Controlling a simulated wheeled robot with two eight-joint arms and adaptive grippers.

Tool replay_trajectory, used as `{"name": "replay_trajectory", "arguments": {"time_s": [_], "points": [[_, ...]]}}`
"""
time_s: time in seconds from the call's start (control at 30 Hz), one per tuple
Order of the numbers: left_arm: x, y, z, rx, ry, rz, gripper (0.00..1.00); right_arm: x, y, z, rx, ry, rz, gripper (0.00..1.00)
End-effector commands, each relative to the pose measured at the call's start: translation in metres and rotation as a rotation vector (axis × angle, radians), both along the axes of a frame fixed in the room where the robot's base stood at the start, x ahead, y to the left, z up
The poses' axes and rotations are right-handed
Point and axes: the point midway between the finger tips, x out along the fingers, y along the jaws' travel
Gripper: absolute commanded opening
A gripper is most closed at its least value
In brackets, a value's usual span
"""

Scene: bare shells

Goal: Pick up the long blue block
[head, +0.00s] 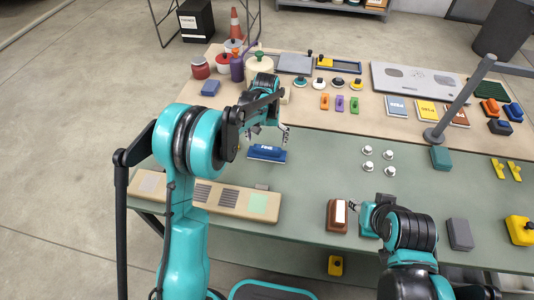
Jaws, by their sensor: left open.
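A long blue block (266,153) with white marking on its front lies on the green mat, left of the middle of the table. My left gripper (264,136) hangs just behind and above it in the picture, fingers spread and pointing down. It is open with nothing visible between the fingers; I cannot tell whether it touches the block. My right gripper (355,207) is low at the front of the table, beside a brown block with a white top (338,215). Its fingers are small and partly hidden by my arm.
A smaller blue block (210,88), jars and an orange cone (236,24) are at the back left. A grey post (460,100) stands at the right.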

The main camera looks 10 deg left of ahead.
Motion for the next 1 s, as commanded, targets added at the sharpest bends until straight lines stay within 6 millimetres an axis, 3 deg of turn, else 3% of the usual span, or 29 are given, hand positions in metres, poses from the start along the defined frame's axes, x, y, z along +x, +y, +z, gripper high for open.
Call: {"name": "replay_trajectory", "arguments": {"time_s": [0.33, 0.6, 0.73, 0.77, 1.0], "points": [[0.003, -0.002, -0.047, 0.0, -0.001, 0.0, 1.0, 0.0, 0.0, -0.017, 0.0, 0.0, 0.0, 0.4], [0.003, -0.001, -0.051, 0.0, -0.001, 0.0, 1.0, 0.0, 0.0, -0.017, 0.0, 0.0, 0.0, 0.4], [0.003, -0.001, -0.051, 0.0, -0.001, 0.0, 0.66, 0.0, 0.0, -0.017, 0.0, 0.0, 0.0, 0.4], [0.003, -0.001, -0.051, 0.0, -0.001, 0.0, 0.61, 0.0, 0.0, -0.017, 0.0, 0.0, 0.0, 0.4], [0.003, -0.002, -0.051, 0.0, -0.001, 0.0, 0.61, 0.0, 0.0, -0.017, 0.0, 0.0, 0.0, 0.4]]}}
